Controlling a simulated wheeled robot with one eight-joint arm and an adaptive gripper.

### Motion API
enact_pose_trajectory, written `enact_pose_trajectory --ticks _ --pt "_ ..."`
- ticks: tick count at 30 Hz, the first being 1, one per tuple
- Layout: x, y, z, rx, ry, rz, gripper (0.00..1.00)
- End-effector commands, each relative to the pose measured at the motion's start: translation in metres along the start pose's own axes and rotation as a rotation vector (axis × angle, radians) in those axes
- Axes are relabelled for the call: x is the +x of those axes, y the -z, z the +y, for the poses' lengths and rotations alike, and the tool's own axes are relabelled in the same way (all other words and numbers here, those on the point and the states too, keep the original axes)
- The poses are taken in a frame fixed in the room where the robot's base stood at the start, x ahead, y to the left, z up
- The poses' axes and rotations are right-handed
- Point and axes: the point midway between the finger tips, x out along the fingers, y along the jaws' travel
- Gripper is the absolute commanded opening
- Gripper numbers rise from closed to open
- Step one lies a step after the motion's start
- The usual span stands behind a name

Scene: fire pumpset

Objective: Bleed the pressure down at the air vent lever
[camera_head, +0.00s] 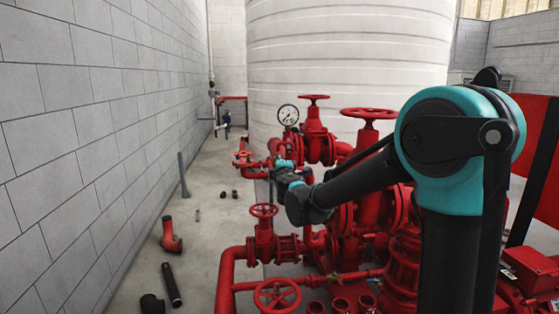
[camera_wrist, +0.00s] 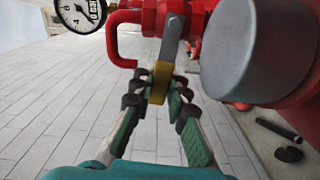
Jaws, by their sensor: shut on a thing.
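In the wrist view, a grey metal lever (camera_wrist: 171,42) runs down from a red fitting (camera_wrist: 160,15) and ends in a yellow grip (camera_wrist: 161,82). I take this to be the air vent lever. My gripper (camera_wrist: 161,97) has its two fingers on either side of the yellow grip, closed on it. In the head view, my gripper (camera_head: 283,166) reaches in among the red pipes, left of the arm. The lever is too small or hidden to make out there.
A pressure gauge (camera_head: 289,115) stands just above my gripper. In the wrist view, a red bent pipe (camera_wrist: 113,35) lies left of the lever and a large grey round end (camera_wrist: 240,50) lies right. Red handwheels (camera_head: 263,210) crowd below. Floor by the left wall (camera_head: 70,130) holds loose parts.

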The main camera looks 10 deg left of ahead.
Motion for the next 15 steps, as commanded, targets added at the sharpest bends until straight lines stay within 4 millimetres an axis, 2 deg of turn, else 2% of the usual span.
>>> enact_pose_trajectory --ticks 15 --pt "-0.0010 -0.0041 -0.0085 -0.131 0.000 -0.007 0.00"
